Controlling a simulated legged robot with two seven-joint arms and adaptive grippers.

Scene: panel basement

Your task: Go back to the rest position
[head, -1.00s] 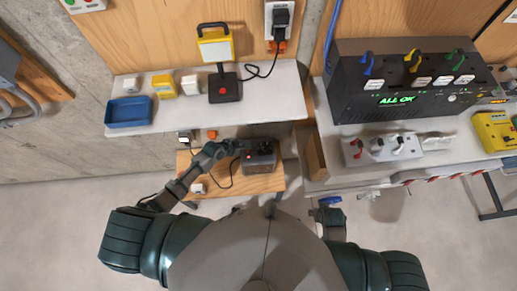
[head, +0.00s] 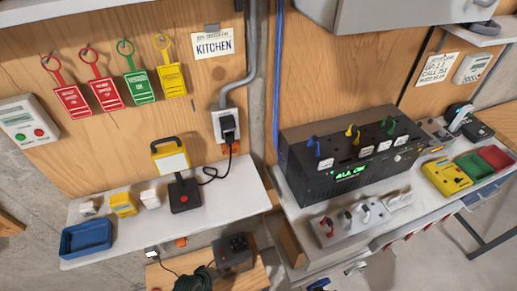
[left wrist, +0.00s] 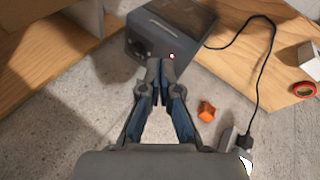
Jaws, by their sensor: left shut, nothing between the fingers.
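My left gripper (left wrist: 161,68) is shut and empty in the left wrist view. Its fingertips are in front of a dark grey box (left wrist: 172,28) with a small red light. I cannot tell whether they touch it. In the head view part of my left arm shows as a dark shape (head: 195,281) at the bottom edge, beside the same grey box (head: 234,254). My right gripper is not clearly in view.
At right, a black "ALL OK" box (head: 350,150) stands on a bench. An orange piece (left wrist: 206,111) lies on the floor.

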